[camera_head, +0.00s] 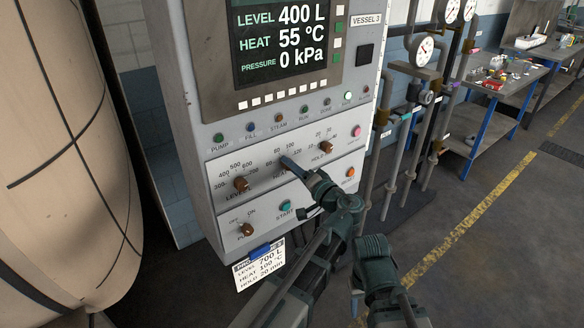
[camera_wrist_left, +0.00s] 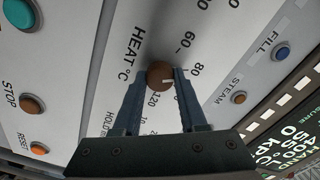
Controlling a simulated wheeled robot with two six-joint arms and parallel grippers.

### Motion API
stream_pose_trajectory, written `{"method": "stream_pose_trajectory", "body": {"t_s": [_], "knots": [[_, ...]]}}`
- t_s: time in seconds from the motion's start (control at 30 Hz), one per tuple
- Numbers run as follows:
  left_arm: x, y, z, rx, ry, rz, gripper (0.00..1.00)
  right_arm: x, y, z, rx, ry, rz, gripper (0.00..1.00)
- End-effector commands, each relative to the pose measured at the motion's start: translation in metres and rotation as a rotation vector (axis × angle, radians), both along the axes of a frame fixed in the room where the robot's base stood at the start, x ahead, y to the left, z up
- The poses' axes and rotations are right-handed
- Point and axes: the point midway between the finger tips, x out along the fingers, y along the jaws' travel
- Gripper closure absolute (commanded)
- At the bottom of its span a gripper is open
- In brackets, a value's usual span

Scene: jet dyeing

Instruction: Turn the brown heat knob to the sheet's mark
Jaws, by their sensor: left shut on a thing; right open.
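The brown heat knob (camera_wrist_left: 160,75) sits on the HEAT °C dial in the left wrist view, between the two fingers of my left gripper (camera_wrist_left: 160,82), which is shut on it. A white line on the knob points right, toward the scale near 80; the right finger covers part of the scale beyond it. In the head view my left gripper (camera_head: 288,163) reaches the dial and hides the knob. The sheet (camera_head: 260,266) hangs below the panel and reads 700 L, HEAT 100 °C, HOLD 20 min. My right gripper (camera_head: 374,255) is at lower right, away from the panel.
The level knob (camera_head: 241,183) is left of the heat dial, the hold knob (camera_head: 326,147) right. A pump knob (camera_head: 246,229) and teal start button (camera_head: 285,206) are below. The display (camera_head: 287,40) reads HEAT 55 °C. Pipes with gauges (camera_head: 423,50) stand to the right.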

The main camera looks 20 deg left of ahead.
Motion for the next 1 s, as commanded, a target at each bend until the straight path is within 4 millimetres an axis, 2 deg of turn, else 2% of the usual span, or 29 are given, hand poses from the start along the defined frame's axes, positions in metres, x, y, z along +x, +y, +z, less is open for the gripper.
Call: {"method": "stream_pose_trajectory", "body": {"t_s": [0.6, 1.0], "knots": [[0.0003, -0.0009, -0.0015, 0.354, 0.456, -0.002, 1.0, 0.0, 0.0, -0.0012, 0.0, 0.0, 0.0, 0.5], [0.0002, -0.0009, -0.0021, 0.525, 0.675, -0.003, 1.0, 0.0, 0.0, -0.0017, 0.0, 0.0, 0.0, 0.5]]}}
